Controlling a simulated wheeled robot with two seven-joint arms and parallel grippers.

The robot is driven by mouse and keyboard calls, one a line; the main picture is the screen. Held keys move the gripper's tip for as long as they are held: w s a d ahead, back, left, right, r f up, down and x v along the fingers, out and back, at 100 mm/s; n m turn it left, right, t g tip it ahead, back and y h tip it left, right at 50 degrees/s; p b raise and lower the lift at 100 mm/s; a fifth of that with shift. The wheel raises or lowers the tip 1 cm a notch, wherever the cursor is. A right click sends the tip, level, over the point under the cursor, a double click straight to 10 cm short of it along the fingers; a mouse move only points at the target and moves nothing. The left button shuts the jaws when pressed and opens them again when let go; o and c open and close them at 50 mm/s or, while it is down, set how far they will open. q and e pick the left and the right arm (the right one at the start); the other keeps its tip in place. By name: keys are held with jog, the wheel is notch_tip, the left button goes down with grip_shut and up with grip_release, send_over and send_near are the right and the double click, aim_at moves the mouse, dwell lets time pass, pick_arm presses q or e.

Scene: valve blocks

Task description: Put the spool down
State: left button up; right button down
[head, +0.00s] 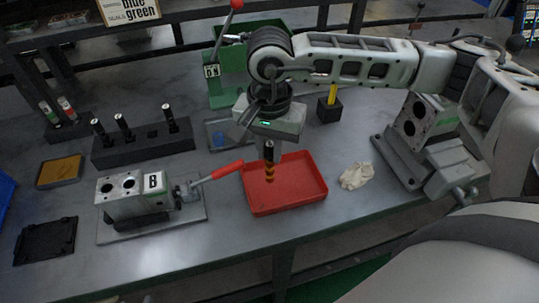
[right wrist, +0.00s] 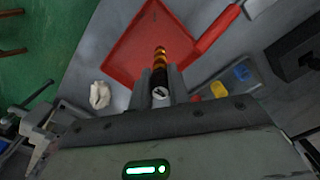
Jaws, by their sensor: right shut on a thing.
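My right gripper (head: 270,142) is shut on a spool (head: 269,167), a dark rod with gold bands at its lower end. The spool hangs upright over the red tray (head: 310,190) on the bench. In the right wrist view the spool (right wrist: 160,58) sits between the fingers (right wrist: 160,88), its banded end pointing at the red tray (right wrist: 125,50). I cannot tell whether its tip touches the tray floor. A black rack (head: 140,152) at left holds several dark spools upright. Valve block B (head: 118,204) stands left of the tray. My left gripper is not in view.
A red-handled clamp (head: 220,171) reaches toward the tray's left edge. A crumpled cloth (head: 356,176) lies right of the tray. A black holder (head: 329,110) with a yellow item and a green press (head: 230,85) stand behind. Another valve block (head: 412,120) is at right.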

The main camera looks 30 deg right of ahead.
aim_at(270, 181)
notch_tip(270, 181, down, 2)
jog(key=shift+f+p, duration=0.15)
jog(key=shift+p, duration=0.2)
jog(key=shift+f, duration=0.25)
jog(key=shift+f, duration=0.1)
jog(key=shift+f+b, duration=0.15)
jog(key=shift+b, duration=0.2)
jog(key=c, duration=1.3)
grip_release()
jog(key=shift+c, duration=0.2)
jog(key=shift+r, duration=0.2)
jog(key=shift+r+p, duration=0.25)
jog(key=shift+p, duration=0.15)
notch_tip(270, 181, up, 12)
jog(key=shift+f+b, duration=0.15)
jog(key=shift+b, duration=0.75)
